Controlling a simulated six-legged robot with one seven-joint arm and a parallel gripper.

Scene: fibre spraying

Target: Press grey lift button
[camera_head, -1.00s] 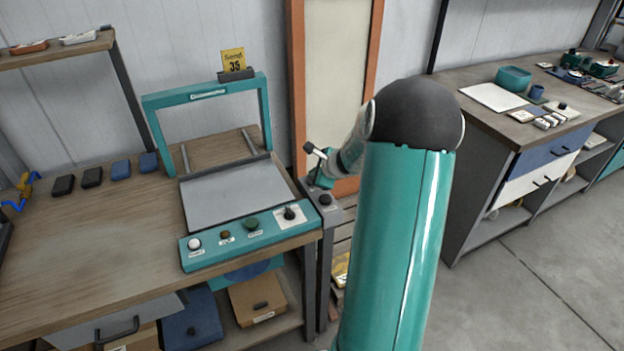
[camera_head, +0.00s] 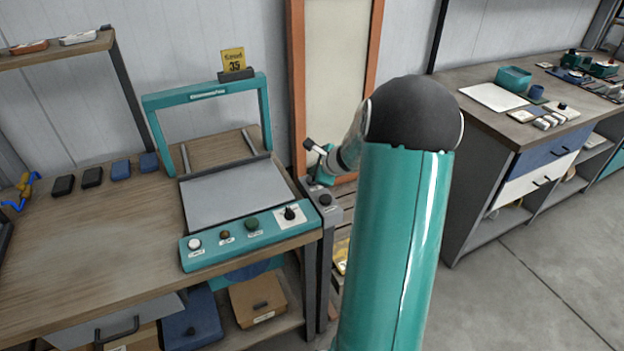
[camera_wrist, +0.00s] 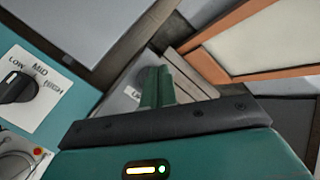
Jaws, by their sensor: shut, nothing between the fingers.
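A grey control post (camera_head: 333,215) stands at the right end of the workbench, with a dark round button (camera_head: 325,199) on top; I cannot tell if this is the grey lift button. My gripper (camera_head: 317,182) is over the rear of this post, partly hidden by my arm. In the wrist view, the shut green fingers (camera_wrist: 156,86) point toward the grey post top (camera_wrist: 122,88), which carries a partly covered white label (camera_wrist: 135,93). The fingers hide part of that surface. Contact cannot be told.
Left of the post is a teal panel (camera_head: 224,262) with white, brown and green buttons and a black selector knob (camera_head: 290,213) marked LOW, MID, HIGH. An orange-framed panel (camera_head: 297,80) stands behind. A second workbench (camera_head: 470,100) is at right, with open floor before it.

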